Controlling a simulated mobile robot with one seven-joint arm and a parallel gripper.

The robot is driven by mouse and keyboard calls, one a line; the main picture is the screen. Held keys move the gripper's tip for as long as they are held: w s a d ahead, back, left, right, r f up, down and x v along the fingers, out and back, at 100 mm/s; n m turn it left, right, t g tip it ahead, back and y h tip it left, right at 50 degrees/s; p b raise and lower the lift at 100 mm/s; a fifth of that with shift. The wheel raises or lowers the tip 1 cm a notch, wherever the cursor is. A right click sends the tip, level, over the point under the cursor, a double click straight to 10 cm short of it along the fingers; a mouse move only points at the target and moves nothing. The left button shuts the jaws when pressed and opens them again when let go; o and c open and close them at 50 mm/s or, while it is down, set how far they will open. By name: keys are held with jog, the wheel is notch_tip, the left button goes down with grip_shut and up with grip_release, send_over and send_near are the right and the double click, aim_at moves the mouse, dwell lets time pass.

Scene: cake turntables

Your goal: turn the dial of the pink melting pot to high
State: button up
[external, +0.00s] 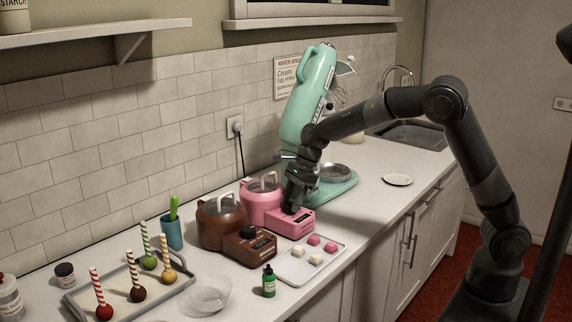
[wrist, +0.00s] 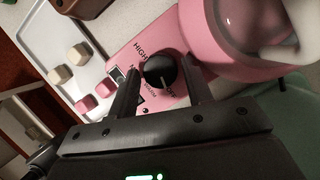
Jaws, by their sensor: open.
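The pink melting pot (external: 262,203) stands on the counter beside the brown one, and its pink control base (external: 291,223) faces the front. My gripper (external: 297,205) points down over this base and hides the dial in the external view. In the wrist view the black round dial (wrist: 159,72) sits between the two fingers of my gripper (wrist: 161,74), which are open, one on each side. I cannot tell whether they touch it. The dial's white mark points down and slightly right in the picture, away from the printed HIGH at its upper left.
A brown melting pot (external: 221,223) with its own dial stands close on the left. A tray (external: 290,272) with pink and white cubes lies in front. A green bottle (external: 269,282) stands left of the tray. The mint mixer (external: 310,95) rises close behind my gripper.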

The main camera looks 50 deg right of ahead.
jog(key=shift+a+f, duration=0.15)
jog(key=shift+f, duration=0.15)
jog(key=shift+c, duration=0.6)
jog(key=c, duration=0.6)
